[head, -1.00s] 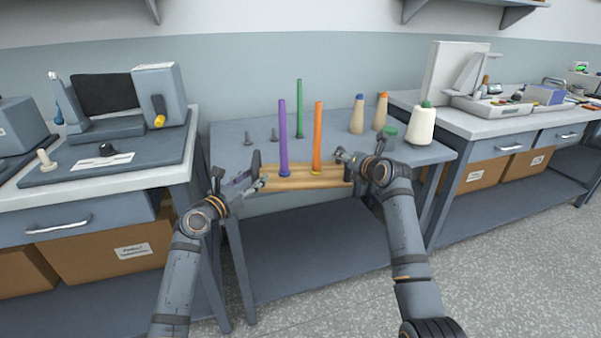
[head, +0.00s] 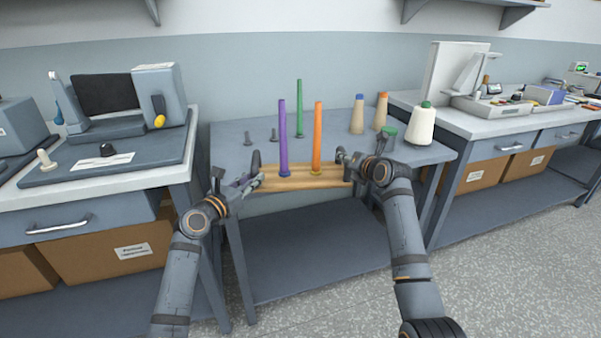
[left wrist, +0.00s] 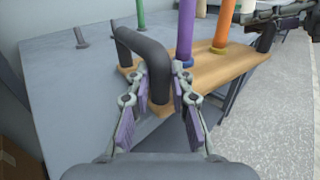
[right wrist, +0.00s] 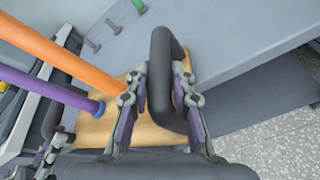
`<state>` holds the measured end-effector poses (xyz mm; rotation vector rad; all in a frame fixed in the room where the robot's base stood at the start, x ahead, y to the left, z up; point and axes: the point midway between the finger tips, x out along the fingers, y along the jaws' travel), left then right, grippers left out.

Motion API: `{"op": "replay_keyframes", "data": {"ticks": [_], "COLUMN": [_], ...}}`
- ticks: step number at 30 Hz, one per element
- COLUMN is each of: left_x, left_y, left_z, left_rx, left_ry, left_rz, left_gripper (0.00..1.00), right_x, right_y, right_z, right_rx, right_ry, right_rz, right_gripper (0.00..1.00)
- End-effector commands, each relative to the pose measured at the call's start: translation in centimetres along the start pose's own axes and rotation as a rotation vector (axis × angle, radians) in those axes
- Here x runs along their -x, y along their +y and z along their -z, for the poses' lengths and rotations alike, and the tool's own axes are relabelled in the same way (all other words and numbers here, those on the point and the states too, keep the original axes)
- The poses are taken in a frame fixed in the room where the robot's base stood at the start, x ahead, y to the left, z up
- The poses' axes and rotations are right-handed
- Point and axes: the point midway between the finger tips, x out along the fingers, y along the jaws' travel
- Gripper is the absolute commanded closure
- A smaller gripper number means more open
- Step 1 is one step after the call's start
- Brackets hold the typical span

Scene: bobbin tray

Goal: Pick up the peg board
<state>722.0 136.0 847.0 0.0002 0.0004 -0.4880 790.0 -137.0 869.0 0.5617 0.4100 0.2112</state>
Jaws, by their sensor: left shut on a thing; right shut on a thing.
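The wooden peg board (head: 300,183) lies at the table's front edge. A tall purple peg (head: 283,135) and an orange peg (head: 318,135) stand upright on it. A dark handle rises at each end. My left gripper (head: 254,174) is shut on the left handle; in the left wrist view that handle (left wrist: 146,50) runs between the fingers. My right gripper (head: 347,165) is shut on the right handle; in the right wrist view that handle (right wrist: 160,70) is between the fingers. Whether the board touches the table is unclear.
Behind the board, the table (head: 235,130) holds a green peg (head: 299,108), short grey pegs (head: 249,139) and several thread cones, one of them white (head: 421,126). Side benches stand left and right. The floor in front is open.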

Motion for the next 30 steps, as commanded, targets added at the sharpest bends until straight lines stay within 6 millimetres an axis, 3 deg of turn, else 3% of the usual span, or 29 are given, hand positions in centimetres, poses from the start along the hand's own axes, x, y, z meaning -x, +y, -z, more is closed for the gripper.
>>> {"op": "replay_keyframes", "data": {"ticks": [5, 18, 30], "left_x": [0.0, 0.0, 0.0], "left_y": [-0.1, -0.1, -0.1], "left_z": [-0.7, -5.3, -5.2], "left_rx": [0.000, 0.001, 0.001], "left_ry": [-0.003, -0.003, -0.004], "left_rz": [0.002, 0.002, 0.003], "left_gripper": [1.00, 1.00, 1.00], "right_x": [0.2, 1.6, 1.6], "right_y": [0.4, 2.9, 2.9], "right_z": [-0.5, -4.1, -4.0], "right_rx": [-0.003, -0.003, -0.003], "right_ry": [-0.003, -0.004, -0.004], "right_rz": [-0.001, -0.001, -0.001], "right_gripper": [1.00, 1.00, 1.00]}}
